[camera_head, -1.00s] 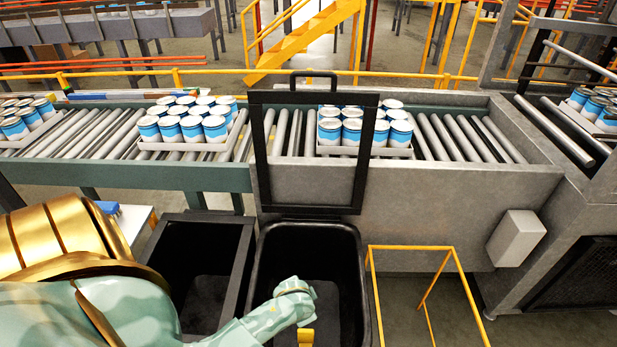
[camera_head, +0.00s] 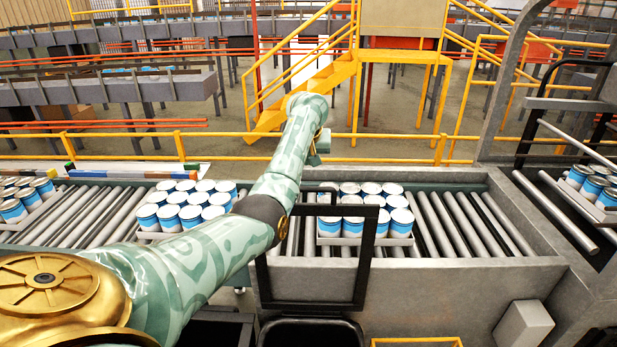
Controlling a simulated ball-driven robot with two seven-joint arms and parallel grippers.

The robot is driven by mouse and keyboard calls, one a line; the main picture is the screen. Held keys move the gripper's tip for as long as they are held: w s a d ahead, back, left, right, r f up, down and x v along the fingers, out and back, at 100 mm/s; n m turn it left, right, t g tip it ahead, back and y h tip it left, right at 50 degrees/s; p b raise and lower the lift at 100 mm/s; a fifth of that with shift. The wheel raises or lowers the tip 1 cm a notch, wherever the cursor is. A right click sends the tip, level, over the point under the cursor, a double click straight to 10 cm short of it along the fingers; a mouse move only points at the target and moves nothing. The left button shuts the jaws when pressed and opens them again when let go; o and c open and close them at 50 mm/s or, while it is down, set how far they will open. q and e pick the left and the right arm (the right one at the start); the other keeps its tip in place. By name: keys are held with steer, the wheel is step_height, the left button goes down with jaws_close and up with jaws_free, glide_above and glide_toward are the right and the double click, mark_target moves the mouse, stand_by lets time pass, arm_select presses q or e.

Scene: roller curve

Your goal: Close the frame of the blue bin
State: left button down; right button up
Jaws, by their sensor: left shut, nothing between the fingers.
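The black rectangular frame (camera_head: 367,265) stands open and upright at the back of a black bin (camera_head: 310,323), in front of the conveyor. No bin here looks blue; only the top of this one shows at the bottom edge. My left arm reaches forward across the picture and hides the frame's upper left part. My left gripper (camera_head: 318,158) appears small at the far end of the arm, above and beyond the frame's top handle. It is shut and empty, and I see no contact with the frame. My right gripper is out of view.
A roller conveyor (camera_head: 455,225) runs behind the frame, with trays of blue-and-white cans (camera_head: 365,215) on it. A grey box (camera_head: 523,325) sits on its front at the right. Yellow railings (camera_head: 90,145) and stairs stand behind.

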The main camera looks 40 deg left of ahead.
arm_select(q)
step_height(320, 180, down, 7)
steer(key=p, duration=0.2)
steer(key=shift+s, duration=0.2)
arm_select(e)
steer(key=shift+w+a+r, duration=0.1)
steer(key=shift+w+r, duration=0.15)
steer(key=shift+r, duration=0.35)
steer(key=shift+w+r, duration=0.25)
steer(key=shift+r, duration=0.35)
